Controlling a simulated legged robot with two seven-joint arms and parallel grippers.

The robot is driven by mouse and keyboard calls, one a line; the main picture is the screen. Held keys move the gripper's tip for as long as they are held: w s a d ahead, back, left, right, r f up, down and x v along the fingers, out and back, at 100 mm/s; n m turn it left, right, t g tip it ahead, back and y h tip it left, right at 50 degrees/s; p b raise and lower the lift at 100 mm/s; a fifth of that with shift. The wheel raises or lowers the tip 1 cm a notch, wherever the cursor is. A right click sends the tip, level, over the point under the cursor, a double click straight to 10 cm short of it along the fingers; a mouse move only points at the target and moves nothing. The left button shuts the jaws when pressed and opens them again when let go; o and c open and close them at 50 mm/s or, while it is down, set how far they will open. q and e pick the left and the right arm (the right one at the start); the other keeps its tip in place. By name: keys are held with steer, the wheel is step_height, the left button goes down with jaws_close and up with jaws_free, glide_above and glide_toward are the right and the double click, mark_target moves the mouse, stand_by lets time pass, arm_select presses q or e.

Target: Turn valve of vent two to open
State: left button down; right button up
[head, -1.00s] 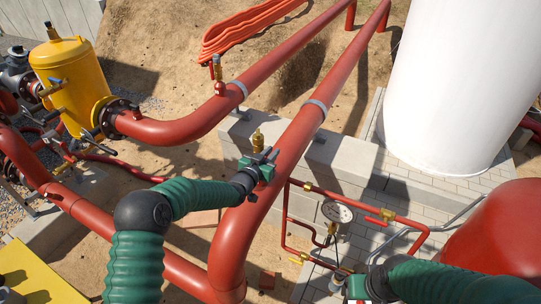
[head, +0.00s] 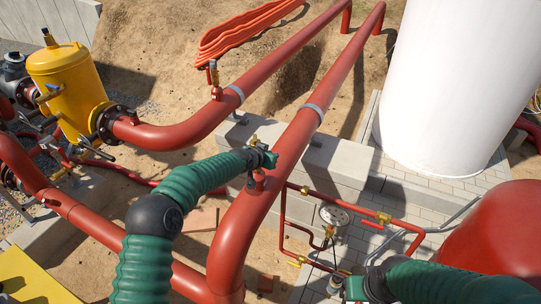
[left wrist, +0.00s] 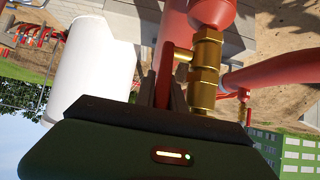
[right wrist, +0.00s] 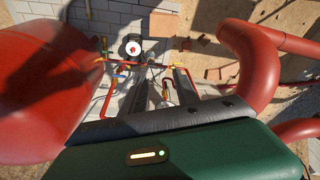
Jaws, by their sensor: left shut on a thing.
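A brass vent valve (head: 254,141) stands on a short red stub on top of the nearer red pipe (head: 283,160). In the left wrist view the brass valve body (left wrist: 206,68) is close beside my fingers, and its red lever (left wrist: 164,72) lies between them. My left gripper (head: 266,158) is shut on that lever; its fingers also show in the left wrist view (left wrist: 165,92). The arm partly hides the valve in the head view. My right gripper (right wrist: 162,88) is open and empty, low at the right near the thin red piping.
Another brass vent valve (head: 214,73) stands on the farther red pipe (head: 185,130). A pressure gauge (head: 334,214) and thin red piping (head: 370,211) are at the right. A red tank (head: 495,235), white tank (head: 440,80) and yellow vessel (head: 68,85) surround the pipes.

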steer(key=shift+c, duration=0.6)
steer(key=w+n+t, duration=0.1)
steer(key=w+n, duration=0.1)
steer(key=w, duration=0.3)
steer(key=w+n+t, duration=0.2)
steer(key=w+n, duration=0.1)
steer(key=w, duration=0.3)
steer(key=w+n+t, duration=0.2)
steer(key=w, duration=0.4)
steer(key=shift+r, duration=0.3)
jaws_close()
steer(key=w+a+r+n+t+y, duration=0.1)
steer(key=w+a+n+t+y, duration=0.3)
steer(key=w+n, duration=0.65)
steer(key=w+a+n+y, duration=0.2)
steer(key=a+n+y, duration=0.9)
steer(key=a+n, duration=0.3)
steer(key=w+a+r, duration=0.1)
steer(key=w+a, duration=0.4)
steer(key=w, duration=0.4)
steer(key=shift+a+r+n+g, duration=0.3)
steer(key=shift+a+r+n, duration=0.05)
steer(key=shift+a, duration=0.05)
